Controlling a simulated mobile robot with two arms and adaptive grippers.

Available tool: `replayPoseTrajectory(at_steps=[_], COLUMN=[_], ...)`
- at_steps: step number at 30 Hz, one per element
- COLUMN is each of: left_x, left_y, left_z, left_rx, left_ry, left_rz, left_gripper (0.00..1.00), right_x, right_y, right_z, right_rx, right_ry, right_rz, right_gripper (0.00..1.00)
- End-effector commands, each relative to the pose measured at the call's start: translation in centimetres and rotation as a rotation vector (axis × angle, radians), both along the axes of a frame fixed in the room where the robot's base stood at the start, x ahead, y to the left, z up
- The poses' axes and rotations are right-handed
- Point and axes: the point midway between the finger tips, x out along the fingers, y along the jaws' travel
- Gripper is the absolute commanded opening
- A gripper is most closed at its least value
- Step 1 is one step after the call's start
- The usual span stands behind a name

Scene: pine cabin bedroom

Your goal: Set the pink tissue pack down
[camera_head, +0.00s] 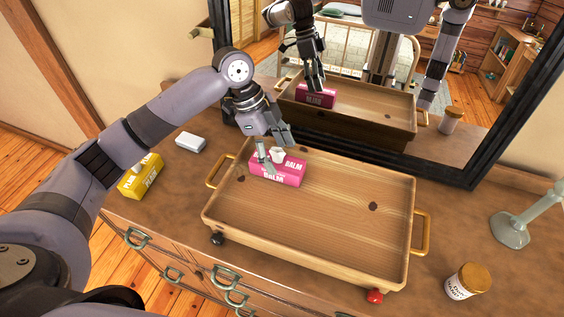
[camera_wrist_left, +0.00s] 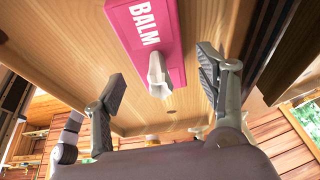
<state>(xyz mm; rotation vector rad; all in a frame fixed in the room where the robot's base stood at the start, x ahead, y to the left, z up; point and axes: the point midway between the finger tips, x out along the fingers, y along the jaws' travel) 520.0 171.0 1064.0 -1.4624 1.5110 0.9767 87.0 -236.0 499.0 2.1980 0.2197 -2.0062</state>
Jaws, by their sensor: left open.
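The pink tissue pack (camera_head: 290,178), labelled BALM, rests in the back left part of the wooden tray (camera_head: 310,262), with a white tissue sticking out of its top. My left gripper (camera_head: 272,146) is open just above and behind the pack, one finger showing in front of part of it. In the left wrist view the pack (camera_wrist_left: 152,35) lies beyond the spread fingers of the gripper (camera_wrist_left: 160,85), its tissue pointing towards the palm. The fingers do not grip it. My right gripper is not directly in view.
The tray stands on a brown dresser top (camera_head: 460,225). A yellow pack (camera_head: 141,177) and a white box (camera_head: 191,142) lie left of it. A lidded jar (camera_head: 467,282) and a pale green stand (camera_head: 510,231) are at right. A black-framed mirror (camera_head: 455,165) stands behind.

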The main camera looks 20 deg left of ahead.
Motion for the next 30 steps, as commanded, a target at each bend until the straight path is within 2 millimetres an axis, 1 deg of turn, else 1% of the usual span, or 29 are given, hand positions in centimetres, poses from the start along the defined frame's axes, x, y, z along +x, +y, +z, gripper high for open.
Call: replayPoseTrajectory(at_steps=[1,6,9,12,17,30], left_x=[0.2,0.2,0.2,0.1,0.1,0.1], left_y=[0.5,1.9,2.5,2.9,3.2,3.2], left_z=[1.0,4.4,5.9,7.0,7.7,7.8], left_rx=[0.001,0.001,0.0,0.0,0.0,0.0], left_ry=[-0.006,-0.005,-0.003,-0.001,0.0,0.001], left_rz=[0.001,0.001,0.0,0.0,0.0,0.0], left_gripper=[0.66,0.66,0.66,0.66,0.66,0.66], right_x=[0.0,0.0,0.0,0.0,0.0,0.0], right_y=[0.0,0.0,0.1,0.1,0.2,0.2], right_z=[-0.5,-1.2,-1.5,-1.6,-1.7,-1.5], right_rx=[0.0,0.001,0.001,0.002,0.002,0.002], right_ry=[0.0,0.0,0.0,0.0,0.0,0.0], right_rz=[0.0,0.0,0.0,-0.001,-0.001,-0.001], right_gripper=[0.4,0.4,0.4,0.4,0.4,0.4])
